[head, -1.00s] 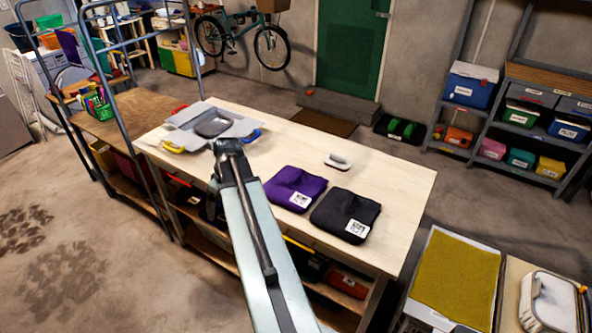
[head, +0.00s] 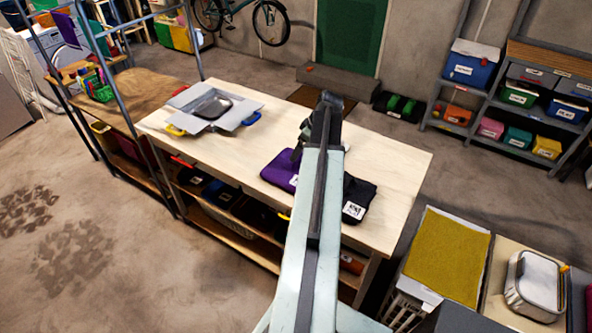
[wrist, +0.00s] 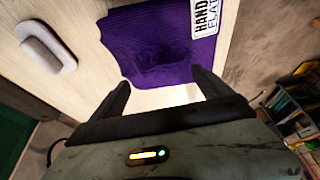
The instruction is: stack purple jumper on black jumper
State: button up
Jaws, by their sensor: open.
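The folded purple jumper (head: 279,170) lies on the pale wooden table, partly hidden behind my arm in the head view. The folded black jumper (head: 358,198) lies just right of it, also partly covered by my arm. In the wrist view the purple jumper (wrist: 160,45) with its white label fills the upper middle, ahead of my fingers. My gripper (wrist: 160,88) is open and empty, its two dark fingertips near the jumper's near edge. I cannot tell whether they touch it. The black jumper is not visible in the wrist view.
A white-and-grey brush-like object (wrist: 45,45) lies on the table left of the purple jumper in the wrist view. A grey tray with flaps (head: 208,105) sits at the table's far left end. The table's (head: 390,170) right end is bare.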

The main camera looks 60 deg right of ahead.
aim_at(297, 164)
jog(key=b+x, duration=0.4)
jog(key=x, duration=0.1)
jog(key=shift+s+a+f+b, duration=0.15)
jog(key=shift+s+f+b, duration=0.1)
jog(key=shift+b, duration=0.1)
jog(key=shift+r, duration=0.2)
jog(key=shift+c, duration=0.6)
grip_shut()
